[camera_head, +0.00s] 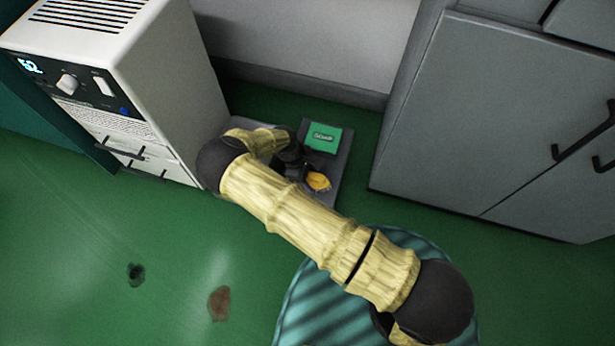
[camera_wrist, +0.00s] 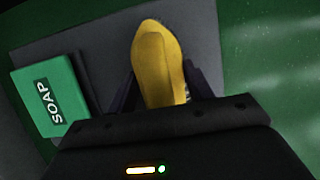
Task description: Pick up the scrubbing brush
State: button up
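The scrubbing brush (camera_wrist: 158,62) is yellow with a rounded end, and a few bristles show at its right side in the wrist view. It lies over a dark grey mat. In the head view the brush (camera_head: 318,181) is a small yellow shape at the mat's right side. My gripper (camera_wrist: 160,78) is at the brush, with one dark finger on each side of it. The fingers look spread wider than the brush, and firm contact is not visible. The brush's near end is hidden behind my gripper's body. In the head view my gripper (camera_head: 305,172) is mostly hidden by my arm.
A green soap box (camera_head: 323,138) sits on the dark mat (camera_head: 338,170) beside the brush; it also shows in the wrist view (camera_wrist: 48,95). A white machine (camera_head: 170,90) stands left, grey cabinets (camera_head: 480,120) right, a wall behind. Two stains mark the open green floor (camera_head: 90,230).

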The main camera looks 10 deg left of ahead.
aim_at(310, 174)
jog(key=shift+c, duration=1.4)
notch_tip(310, 174, up, 10)
jog(key=p, duration=0.6)
jog(key=shift+o, duration=0.8)
